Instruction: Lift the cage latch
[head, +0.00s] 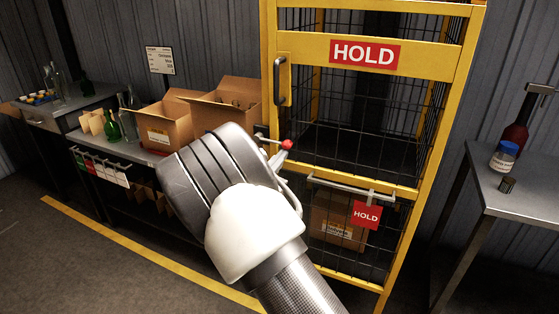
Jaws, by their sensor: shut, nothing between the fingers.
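The yellow cage (453,150) stands at centre right with mesh sides and a red HOLD sign (364,54) on its upper bar. A latch lever with a red knob (287,145) sticks out at the cage's left front post. My gripper (281,164) is just below and beside the knob, largely hidden behind my wrist. Its visible pale finger part looks shut, and nothing shows held in it. I cannot tell whether it touches the lever. The lower part of the latch is hidden by my arm.
A grey bar (352,188) with a red HOLD tag (367,215) crosses the cage front; a carton (334,222) sits inside. A vertical door handle (281,81) is above the latch. Open cartons (170,118) stand on the left bench. A steel table (520,192) is at right.

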